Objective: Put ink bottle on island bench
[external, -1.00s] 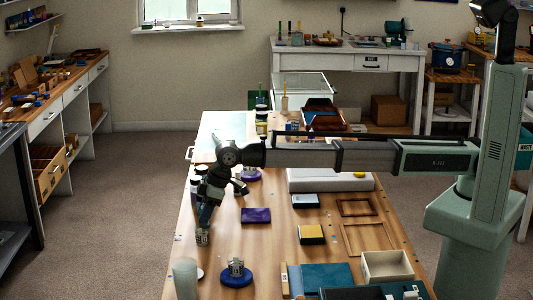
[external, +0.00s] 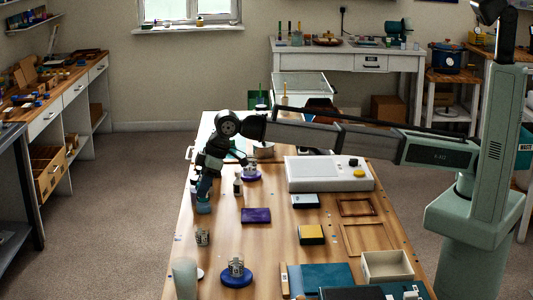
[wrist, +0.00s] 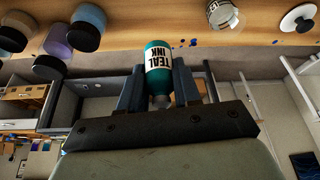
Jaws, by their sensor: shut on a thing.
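The ink bottle (wrist: 158,58) is teal with a white label reading "TEAL INK". My gripper (wrist: 158,78) is shut on it, with one finger on each side in the wrist view. In the external view my gripper (external: 204,186) points down near the left edge of the island bench (external: 275,262), with the teal bottle (external: 203,206) at its tips. The bench is a long wooden-topped table. I cannot tell whether the bottle's base touches the wood or is slightly above it.
A purple block (external: 256,215) lies to the right. Dark-lidded jars (wrist: 88,25) stand close by in the wrist view. Bare wood lies between the bottle and the jar.

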